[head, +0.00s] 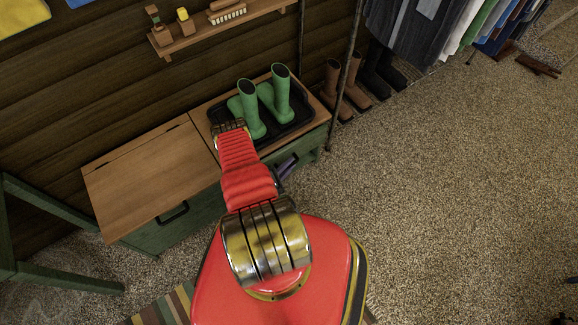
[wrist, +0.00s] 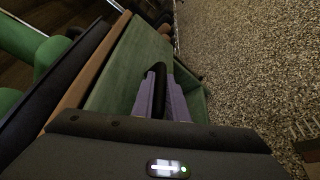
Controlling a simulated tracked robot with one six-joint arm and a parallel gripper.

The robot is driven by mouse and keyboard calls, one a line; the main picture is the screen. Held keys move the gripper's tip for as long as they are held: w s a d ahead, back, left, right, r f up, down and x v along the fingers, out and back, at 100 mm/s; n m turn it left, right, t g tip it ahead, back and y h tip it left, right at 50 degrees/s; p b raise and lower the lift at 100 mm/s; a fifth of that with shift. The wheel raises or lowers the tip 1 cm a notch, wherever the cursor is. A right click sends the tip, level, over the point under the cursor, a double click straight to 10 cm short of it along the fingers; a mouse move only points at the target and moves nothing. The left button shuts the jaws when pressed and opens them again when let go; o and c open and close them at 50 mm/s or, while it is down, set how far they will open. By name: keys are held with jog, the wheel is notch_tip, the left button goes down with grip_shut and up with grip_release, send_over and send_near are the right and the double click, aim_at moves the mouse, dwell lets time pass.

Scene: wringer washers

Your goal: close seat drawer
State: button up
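The seat is a green bench with a wooden top (head: 150,168). The green front of its right part shows beside my arm in the head view (head: 308,158) and fills the middle of the wrist view (wrist: 118,65). A black handle (wrist: 157,72) stands out from this front. My gripper (wrist: 163,95) has purple fingers, one on each side of the handle; I cannot tell whether they press on it. In the head view my gripper (head: 287,167) is at the bench front, partly hidden by my arm. How far the drawer stands out is hard to tell.
Green boots (head: 262,105) stand in a black tray (head: 296,124) on the bench top. A second black handle (head: 173,212) is on the left front. A post (head: 345,75), brown boots (head: 340,85) and hanging clothes (head: 425,30) are to the right. Open floor (head: 460,200) lies right.

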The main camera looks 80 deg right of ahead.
aim_at(280, 161)
grip_shut()
jog(key=shift+w+d, duration=1.55)
jog(key=shift+w, duration=0.2)
jog(key=shift+o, duration=1)
grip_release()
jog(key=shift+o, duration=0.2)
jog(key=v, duration=1.3)
jog(key=shift+a, duration=0.45)
